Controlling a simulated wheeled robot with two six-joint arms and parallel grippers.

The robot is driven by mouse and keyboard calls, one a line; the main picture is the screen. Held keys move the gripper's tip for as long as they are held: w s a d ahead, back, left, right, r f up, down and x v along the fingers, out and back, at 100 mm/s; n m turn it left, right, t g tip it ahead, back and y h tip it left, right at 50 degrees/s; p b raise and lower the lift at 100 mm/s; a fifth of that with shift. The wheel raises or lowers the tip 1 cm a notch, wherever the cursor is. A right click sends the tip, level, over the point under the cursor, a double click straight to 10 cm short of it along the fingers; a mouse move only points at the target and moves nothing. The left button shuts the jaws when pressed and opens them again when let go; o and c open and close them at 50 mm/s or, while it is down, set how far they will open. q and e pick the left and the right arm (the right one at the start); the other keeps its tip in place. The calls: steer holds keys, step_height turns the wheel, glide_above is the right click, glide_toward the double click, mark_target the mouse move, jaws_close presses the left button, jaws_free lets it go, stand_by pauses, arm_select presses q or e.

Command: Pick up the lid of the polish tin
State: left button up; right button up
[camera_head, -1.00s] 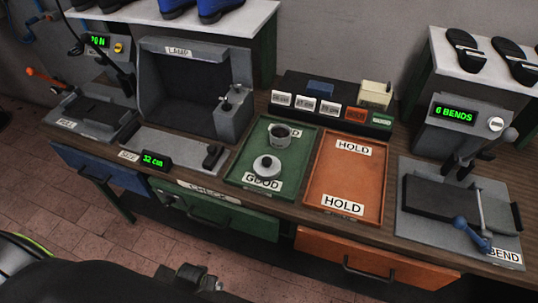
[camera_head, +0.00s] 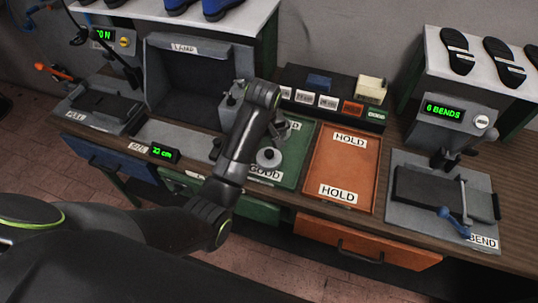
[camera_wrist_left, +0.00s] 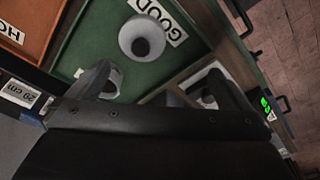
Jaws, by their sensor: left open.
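The lid (camera_head: 268,158), a pale round piece with a knob, lies on the green tray (camera_head: 298,165) by the front GOOD label. In the left wrist view, the lid (camera_wrist_left: 128,38) with its dark knob top sits ahead of the fingers, apart from them. The grey tin (camera_head: 292,127) is farther back on the tray, partly hidden by my left gripper (camera_head: 277,128). In the left wrist view, my left gripper (camera_wrist_left: 162,85) is open and empty, above the tray. One finger hides part of a pale round shape, likely the tin. My right gripper is not in view.
The orange HOLD tray (camera_head: 341,170) is empty, right of the green tray. A row of label blocks (camera_head: 328,101) stands behind. The size gauge (camera_head: 165,152) is to the left, the bend machine (camera_head: 445,195) to the right.

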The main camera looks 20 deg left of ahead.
arm_select(q)
steer(key=w+d+r+n, duration=0.1)
steer(key=w+d+r, duration=0.2)
steer(key=r, duration=0.3)
steer(key=b, duration=0.6)
glide_toward(269, 152)
steer(key=f, duration=0.2)
steer(key=w+f+p, duration=0.1)
steer(key=f, duration=0.1)
steer(key=shift+w+d, duration=0.1)
steer(key=shift+f, duration=0.5)
steer(key=shift+f+p, duration=0.3)
steer(key=shift+p, duration=0.15)
steer(key=f, duration=0.1)
steer(key=a+f+p, duration=0.1)
steer(key=f, duration=0.1)
steer(key=shift+f, duration=0.15)
steer(key=shift+w+f, duration=0.1)
steer(key=shift+f, duration=0.5)
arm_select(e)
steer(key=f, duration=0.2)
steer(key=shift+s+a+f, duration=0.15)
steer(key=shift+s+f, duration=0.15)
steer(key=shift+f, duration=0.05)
